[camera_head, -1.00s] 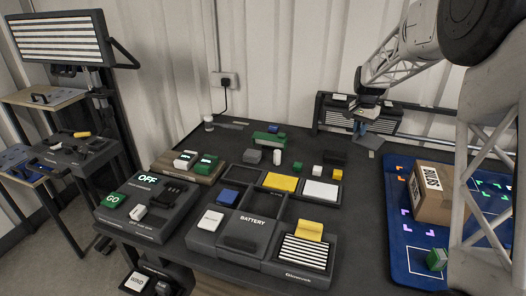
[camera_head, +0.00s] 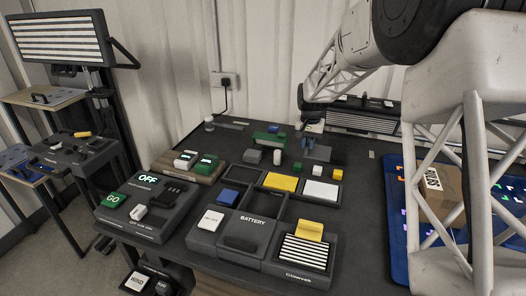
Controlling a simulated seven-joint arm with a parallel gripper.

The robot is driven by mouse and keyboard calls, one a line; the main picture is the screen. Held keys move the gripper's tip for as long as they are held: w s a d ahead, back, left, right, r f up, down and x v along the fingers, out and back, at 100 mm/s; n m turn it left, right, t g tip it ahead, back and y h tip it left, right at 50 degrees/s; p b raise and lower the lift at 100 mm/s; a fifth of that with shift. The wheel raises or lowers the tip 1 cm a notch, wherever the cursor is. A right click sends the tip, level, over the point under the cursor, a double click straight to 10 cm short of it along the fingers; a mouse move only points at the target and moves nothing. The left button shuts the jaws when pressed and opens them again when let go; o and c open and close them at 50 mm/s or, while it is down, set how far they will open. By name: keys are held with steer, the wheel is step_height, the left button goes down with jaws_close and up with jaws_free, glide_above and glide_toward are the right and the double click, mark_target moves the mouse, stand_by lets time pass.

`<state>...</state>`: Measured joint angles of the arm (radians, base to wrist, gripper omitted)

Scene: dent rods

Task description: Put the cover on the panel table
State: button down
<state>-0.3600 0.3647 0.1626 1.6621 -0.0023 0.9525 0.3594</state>
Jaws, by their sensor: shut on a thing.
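My gripper (camera_head: 312,130) is above the back right part of the dark panel table (camera_head: 355,210), pointing down. It is shut on a flat grey-blue piece (camera_head: 318,152), which may be the cover. The piece hangs just under the fingers, and I cannot tell whether it touches the table. The table bears a BATTERY unit (camera_head: 250,222), an open-framed tray with a yellow tile (camera_head: 279,182) and a white tile (camera_head: 321,191), and a striped panel (camera_head: 303,253).
Small blocks stand near the gripper, including a white cylinder (camera_head: 277,157) and a yellow cube (camera_head: 337,174). An OFF unit (camera_head: 150,190) is at left. A cardboard box (camera_head: 440,193) sits on a blue mat (camera_head: 398,255) at right, partly behind my arm. The table's right strip is clear.

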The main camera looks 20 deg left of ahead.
step_height(320, 180, down, 6)
steer(key=shift+f, duration=0.25)
steer(key=shift+w, duration=0.1)
glide_above(299, 153)
steer(key=shift+f, duration=0.7)
stand_by(0.6)
steer(key=shift+f, duration=0.1)
steer(key=shift+f, duration=1.7)
steer(key=shift+f, duration=0.1)
steer(key=c, duration=1.1)
jaws_free()
